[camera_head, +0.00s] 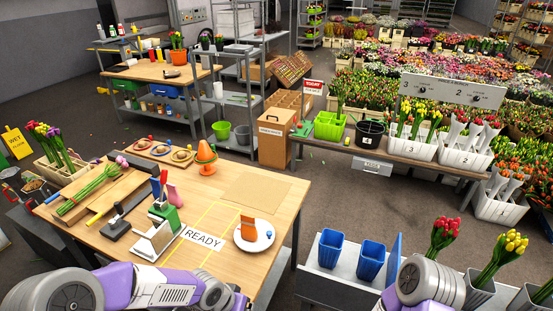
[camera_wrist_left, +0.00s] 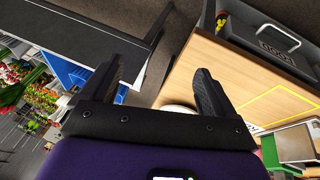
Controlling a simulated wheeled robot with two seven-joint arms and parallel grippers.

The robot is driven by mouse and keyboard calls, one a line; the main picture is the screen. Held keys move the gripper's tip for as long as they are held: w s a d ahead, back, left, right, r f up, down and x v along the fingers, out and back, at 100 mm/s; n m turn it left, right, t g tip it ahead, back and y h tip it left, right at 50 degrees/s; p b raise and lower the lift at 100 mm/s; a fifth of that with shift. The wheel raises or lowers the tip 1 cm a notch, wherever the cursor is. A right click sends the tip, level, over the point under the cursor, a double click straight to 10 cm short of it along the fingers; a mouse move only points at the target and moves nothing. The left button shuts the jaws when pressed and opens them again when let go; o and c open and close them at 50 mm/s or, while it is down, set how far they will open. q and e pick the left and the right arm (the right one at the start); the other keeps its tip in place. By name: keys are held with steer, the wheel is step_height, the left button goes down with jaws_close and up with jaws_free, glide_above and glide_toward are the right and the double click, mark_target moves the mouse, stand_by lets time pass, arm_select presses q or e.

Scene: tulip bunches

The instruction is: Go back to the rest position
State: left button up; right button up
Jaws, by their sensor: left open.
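My left arm (camera_head: 130,287) comes in along the bottom left of the head view, low over the near edge of the wooden table. In the left wrist view my left gripper (camera_wrist_left: 158,75) has its two black fingers spread apart, with nothing between them. Part of the wooden table (camera_wrist_left: 205,62) shows beyond its right finger, and the floor shows between the fingers. My right arm (camera_head: 425,281) shows only as a grey and purple link at the bottom right of the head view. The right gripper is out of sight.
The wooden table (camera_head: 250,190) holds a READY label (camera_head: 203,238), a white plate (camera_head: 254,236) with an orange item, a green-and-white device (camera_head: 157,232) and tulips on a board. Blue cups (camera_head: 330,248) stand on a grey bench at the right. Floor separates the two.

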arm_select(q)
steer(key=s+f+n+g+b, duration=0.1)
steer(key=s+f+n+b, duration=0.1)
steer(key=s+f, duration=0.5)
steer(key=s+f+n+b, duration=0.2)
steer(key=s+f, duration=0.6)
steer(key=f, duration=0.7)
steer(key=shift+s+f+n+g+h, duration=0.15)
steer(key=shift+f+n+g+h, duration=0.2)
steer(key=shift+n, duration=0.45)
steer(key=shift+d+r, duration=0.1)
